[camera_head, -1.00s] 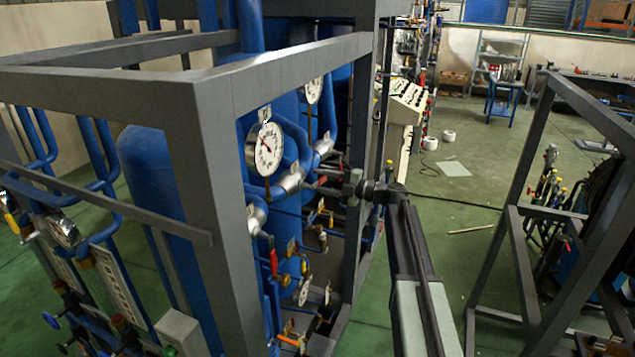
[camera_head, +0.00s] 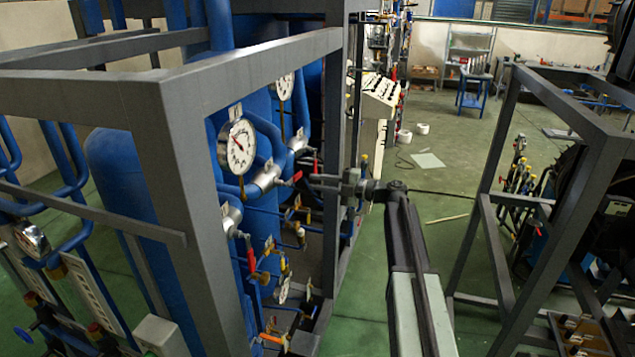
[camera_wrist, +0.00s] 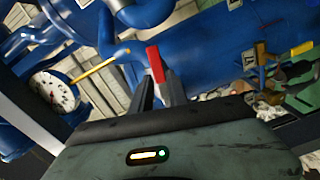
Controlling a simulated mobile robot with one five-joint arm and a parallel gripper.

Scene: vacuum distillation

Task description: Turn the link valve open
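The valve with the red lever handle (camera_wrist: 156,64) is in the middle of the wrist view, in front of a large blue vessel. My gripper (camera_wrist: 162,77) has its two dark fingers on either side of the handle's near end, with a narrow gap between them. I cannot tell whether they touch the handle. In the head view my gripper (camera_head: 311,179) points left into the frame of the rig, close beside the small red handle (camera_head: 297,177). The valve body is hard to make out there.
A round gauge (camera_head: 238,144) and blue pipes stand left of the gripper. Grey frame posts (camera_head: 335,130) stand close to my arm. Another grey frame (camera_head: 490,210) stands at the right. A yellow lever (camera_wrist: 302,48) shows in the wrist view.

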